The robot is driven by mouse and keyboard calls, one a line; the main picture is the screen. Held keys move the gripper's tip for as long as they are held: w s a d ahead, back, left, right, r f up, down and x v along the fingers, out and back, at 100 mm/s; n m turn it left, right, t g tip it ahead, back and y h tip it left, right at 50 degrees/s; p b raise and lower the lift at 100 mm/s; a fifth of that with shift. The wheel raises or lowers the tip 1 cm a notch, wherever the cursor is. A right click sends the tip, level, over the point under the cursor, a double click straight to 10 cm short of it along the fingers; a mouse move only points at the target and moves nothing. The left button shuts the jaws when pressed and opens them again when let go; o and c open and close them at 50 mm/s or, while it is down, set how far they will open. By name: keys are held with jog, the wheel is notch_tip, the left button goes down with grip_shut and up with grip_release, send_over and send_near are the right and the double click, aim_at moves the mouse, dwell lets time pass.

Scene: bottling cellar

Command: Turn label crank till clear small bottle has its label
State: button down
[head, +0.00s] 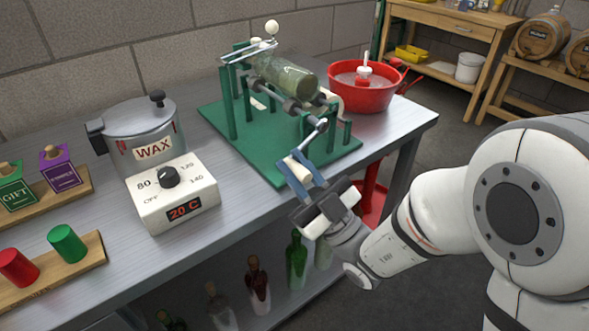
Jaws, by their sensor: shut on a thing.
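The labelling machine has a green base plate (285,160) and green posts and stands on the grey workbench. A clear greenish bottle (288,77) lies on its side across the rollers. I cannot make out a label on its visible side. The crank arm (314,134) sticks out at the front of the machine, and its pale handle (291,164) points down toward me. My gripper (299,175) has its blue fingers shut on the crank handle, partly hiding it.
A red basin (362,92) stands behind the machine at the bench's right end. A wax pot (142,135) and its heater dial box (173,193), reading 20 C, stand to the left. Stamps and coloured cylinders sit on wooden racks farther left. Bottles stand on the shelf below.

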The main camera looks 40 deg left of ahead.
jog(key=shift+s+d+r+m+t, duration=0.1)
jog(key=shift+r+m+t, duration=0.1)
jog(key=shift+m+t, duration=0.25)
jog(key=c, duration=1.5)
grip_release()
jog(key=shift+d+r+g, duration=0.1)
jog(key=shift+d+g, duration=0.05)
jog(key=shift+g, duration=0.1)
jog(key=shift+o, duration=0.8)
notch_tip(320, 180, up, 10)
jog(key=p, duration=1)
